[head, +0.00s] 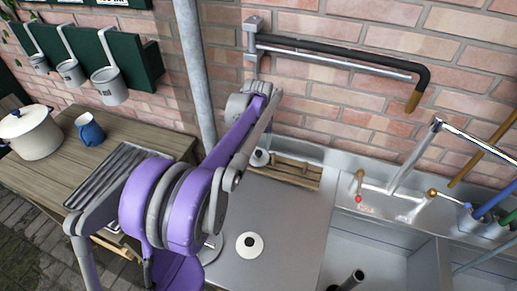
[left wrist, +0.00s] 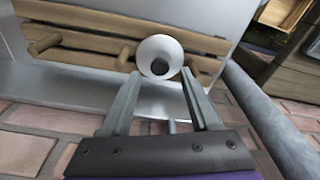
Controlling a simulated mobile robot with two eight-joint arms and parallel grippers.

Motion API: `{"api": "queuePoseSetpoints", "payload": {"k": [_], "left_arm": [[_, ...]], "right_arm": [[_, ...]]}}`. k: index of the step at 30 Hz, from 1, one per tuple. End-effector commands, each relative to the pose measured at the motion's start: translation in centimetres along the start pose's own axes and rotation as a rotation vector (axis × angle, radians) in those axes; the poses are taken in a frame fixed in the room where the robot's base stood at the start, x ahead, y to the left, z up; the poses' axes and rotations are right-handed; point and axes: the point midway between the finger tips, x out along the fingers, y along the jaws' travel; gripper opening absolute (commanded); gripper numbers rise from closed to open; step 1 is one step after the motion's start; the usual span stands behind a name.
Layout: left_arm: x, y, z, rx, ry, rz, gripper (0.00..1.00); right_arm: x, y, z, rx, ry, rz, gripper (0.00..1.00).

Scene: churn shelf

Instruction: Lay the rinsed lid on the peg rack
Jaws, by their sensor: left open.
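A small white lid with a dark knob (head: 260,158) is at the left end of the wooden peg rack (head: 296,174), against the back of the steel drainboard. In the left wrist view this lid (left wrist: 160,49) appears to rest on the rack's slats among the pegs. My left gripper (left wrist: 160,74) is open, with its fingertips at either side of the lid's near edge; I cannot tell whether they touch it. In the head view my purple arm hides most of the fingers. A second white lid with a dark knob (head: 249,245) lies on the drainboard. My right gripper is not in view.
A grey vertical pipe (head: 194,70) stands close to my left arm, before the brick wall. A wooden table at left holds a cream pot (head: 30,133) and blue mug (head: 90,130). A sink basin with taps (head: 415,160) is right. The front drainboard is mostly clear.

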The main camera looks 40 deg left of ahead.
Motion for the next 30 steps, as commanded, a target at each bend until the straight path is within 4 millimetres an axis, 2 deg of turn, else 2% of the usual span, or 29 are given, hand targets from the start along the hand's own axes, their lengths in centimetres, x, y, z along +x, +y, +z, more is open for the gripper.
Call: {"api": "queuePoseSetpoints", "payload": {"k": [3, 10, 15, 21, 23, 26, 30], "left_arm": [[-2.8, 0.0, 0.0, 0.000, 0.000, 0.000, 0.62], [-7.2, 0.0, 0.0, -0.001, 0.000, 0.000, 0.62], [-8.8, 0.0, 0.0, -0.001, 0.000, 0.000, 0.62], [-9.3, 0.3, 0.5, 0.010, 0.005, 0.003, 0.62], [-9.3, 0.8, 1.6, 0.031, 0.015, 0.008, 0.62], [-9.4, 2.3, 4.8, 0.098, 0.049, 0.024, 0.62], [-8.6, 4.4, 11.7, 0.232, 0.122, 0.062, 0.62]], "right_arm": [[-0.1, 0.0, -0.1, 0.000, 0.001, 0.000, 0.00], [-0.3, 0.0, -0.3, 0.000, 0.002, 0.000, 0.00], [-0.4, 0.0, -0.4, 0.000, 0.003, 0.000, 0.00], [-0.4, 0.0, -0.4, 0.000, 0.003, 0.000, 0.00], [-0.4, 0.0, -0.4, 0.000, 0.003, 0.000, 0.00], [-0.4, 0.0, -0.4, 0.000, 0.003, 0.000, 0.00], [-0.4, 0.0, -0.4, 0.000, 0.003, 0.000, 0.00]]}}
